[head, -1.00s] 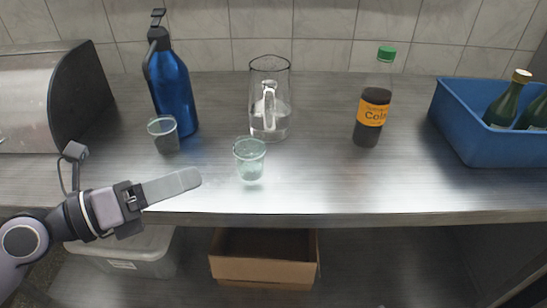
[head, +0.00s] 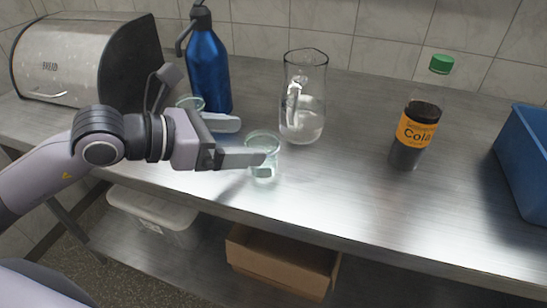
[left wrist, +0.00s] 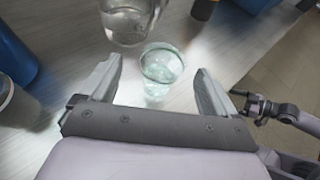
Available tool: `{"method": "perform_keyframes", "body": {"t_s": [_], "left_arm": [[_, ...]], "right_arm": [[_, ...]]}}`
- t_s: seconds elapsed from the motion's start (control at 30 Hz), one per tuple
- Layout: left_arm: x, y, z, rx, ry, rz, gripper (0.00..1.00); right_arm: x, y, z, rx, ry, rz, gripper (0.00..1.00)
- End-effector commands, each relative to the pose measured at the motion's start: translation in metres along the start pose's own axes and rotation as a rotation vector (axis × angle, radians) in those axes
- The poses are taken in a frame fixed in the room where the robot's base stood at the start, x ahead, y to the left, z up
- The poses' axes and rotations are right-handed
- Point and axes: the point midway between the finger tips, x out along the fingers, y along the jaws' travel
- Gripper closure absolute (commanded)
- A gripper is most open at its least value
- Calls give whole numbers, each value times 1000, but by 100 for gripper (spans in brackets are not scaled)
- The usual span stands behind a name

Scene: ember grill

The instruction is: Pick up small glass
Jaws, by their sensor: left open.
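A small clear greenish glass (head: 263,149) stands upright near the counter's front edge. It also shows in the left wrist view (left wrist: 160,68), ahead of and between my fingers. My left gripper (head: 252,140) is open and level, its fingertips close to the glass; one finger overlaps it in the head view. I cannot tell whether they touch.
A glass pitcher (head: 304,100) with water stands just behind the glass. A blue bottle (head: 208,70) stands behind my gripper, a cola bottle (head: 415,130) to the right, a blue crate (head: 525,160) at the far right. A bread box (head: 75,60) sits left.

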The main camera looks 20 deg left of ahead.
Motion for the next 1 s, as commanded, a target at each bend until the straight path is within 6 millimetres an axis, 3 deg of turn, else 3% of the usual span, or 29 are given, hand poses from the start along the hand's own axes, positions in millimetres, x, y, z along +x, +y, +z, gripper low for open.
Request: {"method": "perform_keyframes", "body": {"t_s": [0.33, 0.6, 0.93, 0.97, 1.0], "left_arm": [[26, -2, 2, -3, -2, -2, 9], [61, -4, 1, -3, -3, -2, 9], [69, -4, -1, -1, -1, -1, 9], [69, -4, -1, -1, -1, -1, 13], [69, -4, -1, -1, -1, -1, 26]], "right_arm": [[-5, -1, -8, 1, 10, 1, 0], [-8, 0, -8, 1, 3, 7, 0], [-9, 1, -6, 0, -1, 10, 0], [-9, 1, -6, 0, -1, 10, 0], [-9, 1, -6, 0, -1, 10, 0]]}}
